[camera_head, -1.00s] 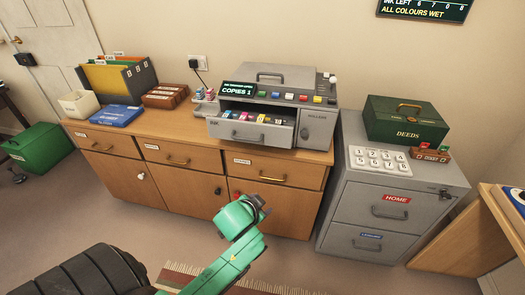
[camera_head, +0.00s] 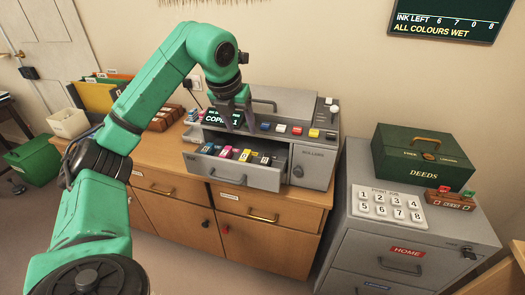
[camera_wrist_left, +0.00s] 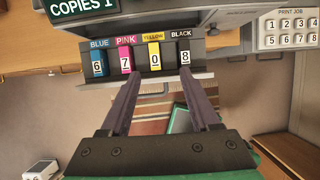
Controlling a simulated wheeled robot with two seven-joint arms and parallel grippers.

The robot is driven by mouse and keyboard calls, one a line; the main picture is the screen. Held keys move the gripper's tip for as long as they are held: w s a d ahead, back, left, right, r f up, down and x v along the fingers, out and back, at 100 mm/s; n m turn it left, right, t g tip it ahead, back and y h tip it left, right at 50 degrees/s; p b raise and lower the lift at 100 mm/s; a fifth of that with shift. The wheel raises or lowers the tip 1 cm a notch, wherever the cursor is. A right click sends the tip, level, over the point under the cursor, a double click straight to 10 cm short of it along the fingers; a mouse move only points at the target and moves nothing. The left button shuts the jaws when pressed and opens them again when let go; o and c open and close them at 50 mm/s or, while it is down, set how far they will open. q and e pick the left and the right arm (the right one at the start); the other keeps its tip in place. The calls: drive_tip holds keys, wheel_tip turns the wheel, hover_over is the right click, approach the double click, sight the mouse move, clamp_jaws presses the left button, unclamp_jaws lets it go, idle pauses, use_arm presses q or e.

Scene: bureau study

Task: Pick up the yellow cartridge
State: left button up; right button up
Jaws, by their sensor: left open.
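The yellow cartridge (camera_head: 245,156) sits in the open ink drawer (camera_head: 232,176) of the grey copier (camera_head: 315,158). In the left wrist view the yellow cartridge (camera_wrist_left: 154,56) shows a 0 under a YELLOW label, between the pink cartridge (camera_wrist_left: 126,60) and the black cartridge (camera_wrist_left: 185,57). The blue cartridge (camera_wrist_left: 97,64) is at the left end of the row. My left gripper (camera_head: 237,124) is open and empty above the drawer, its fingers pointing down. In the wrist view its fingertips (camera_wrist_left: 158,75) appear on either side of the yellow cartridge's column, apart from it. My right gripper is not in view.
The copier's COPIES 1 display (camera_wrist_left: 82,5) and button panel stand close behind the drawer. A grey filing cabinet (camera_head: 400,235) at right carries a number pad (camera_head: 387,205) and a green deeds box (camera_head: 422,157). The wall board (camera_head: 445,20) reads 6 7 0 8.

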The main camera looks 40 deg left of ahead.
sight(245, 156)
use_arm(q)
drive_tip(key=f, duration=0.2)
drive_tip(key=a+f, duration=0.1)
drive_tip(key=shift+s+f, duration=0.25)
drive_tip(key=x, duration=0.3)
drive_tip(key=shift+s+a+f, duration=0.1)
drive_tip(key=shift+f, duration=0.05)
drive_tip(key=p+x, duration=0.1)
drive_tip(key=x, duration=0.4)
drive_tip(key=shift+w+f, duration=0.25)
drive_tip(key=shift+f, duration=0.4)
drive_tip(key=shift+w+a+f, duration=0.1)
drive_tip(key=shift+w, duration=0.1)
clamp_jaws()
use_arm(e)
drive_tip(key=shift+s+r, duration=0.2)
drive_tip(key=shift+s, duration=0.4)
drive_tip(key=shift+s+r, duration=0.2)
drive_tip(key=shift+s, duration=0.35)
